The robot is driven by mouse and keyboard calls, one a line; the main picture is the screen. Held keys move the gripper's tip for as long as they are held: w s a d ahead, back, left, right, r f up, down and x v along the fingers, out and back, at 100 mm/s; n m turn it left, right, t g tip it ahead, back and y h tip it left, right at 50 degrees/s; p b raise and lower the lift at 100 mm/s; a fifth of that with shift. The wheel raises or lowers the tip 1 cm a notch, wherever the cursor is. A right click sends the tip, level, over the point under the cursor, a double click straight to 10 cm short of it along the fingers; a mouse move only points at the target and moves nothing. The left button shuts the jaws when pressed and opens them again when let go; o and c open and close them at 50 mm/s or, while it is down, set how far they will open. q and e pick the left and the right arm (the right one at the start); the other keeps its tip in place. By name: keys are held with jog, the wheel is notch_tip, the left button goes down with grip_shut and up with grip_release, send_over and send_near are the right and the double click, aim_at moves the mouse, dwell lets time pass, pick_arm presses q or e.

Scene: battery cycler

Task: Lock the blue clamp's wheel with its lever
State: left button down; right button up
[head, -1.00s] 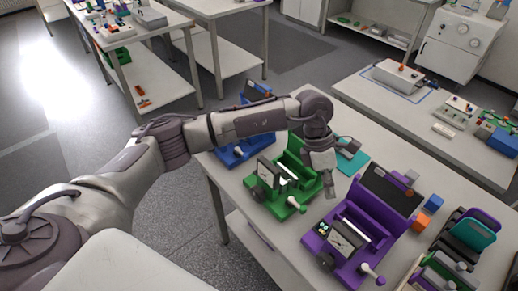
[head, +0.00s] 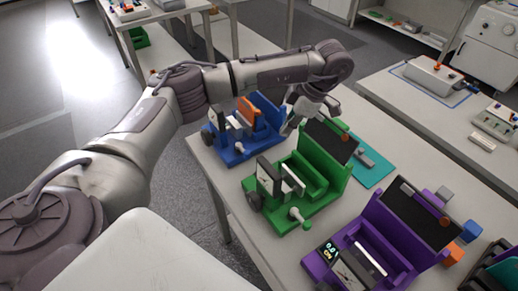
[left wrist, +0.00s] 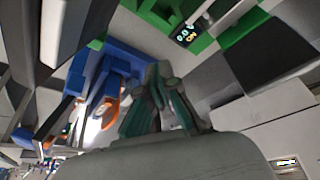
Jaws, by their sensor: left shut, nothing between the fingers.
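The blue clamp (head: 233,155) stands at the far left of the near table, with an orange block (head: 248,109) upright in it. A dark round wheel (head: 208,136) shows at its left end, and a small pale-tipped part, perhaps the lever (head: 238,147), at its front; I cannot tell whether the wheel is locked. My left gripper (head: 290,128) is shut and empty, pointing down beside the blue clamp's right end, near the green clamp's back. In the left wrist view the closed fingers (left wrist: 158,100) show, with blue clamp parts (left wrist: 98,72) to their left.
The green clamp (head: 325,196) stands close to the right, with its dark screen panel raised. The purple clamp (head: 405,255) is nearer the front right. A teal mat (head: 378,172) lies behind the green clamp. Another table (head: 440,125) stands at the right.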

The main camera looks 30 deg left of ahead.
aim_at(243, 150)
pick_arm(q)
jog(key=x, duration=0.4)
jog(key=shift+s+a+f, duration=0.1)
jog(key=shift+s+f, duration=0.15)
jog(key=shift+f, duration=0.1)
jog(key=p+x, duration=0.2)
jog(key=x, duration=0.2)
jog(key=shift+a+f+p, duration=0.25)
jog(key=shift+a+p, duration=0.05)
jog(key=shift+p, duration=0.05)
jog(key=s+a+p, duration=0.2)
jog(key=a, duration=0.1)
pick_arm(e)
jog(key=r, duration=0.1)
jog(key=w+r, duration=0.1)
jog(key=r, duration=0.1)
jog(key=w+r, duration=0.1)
jog(key=shift+a+r, duration=0.15)
jog(key=shift+r, duration=0.2)
jog(key=shift+w, duration=0.15)
jog(key=shift+w, duration=0.1)
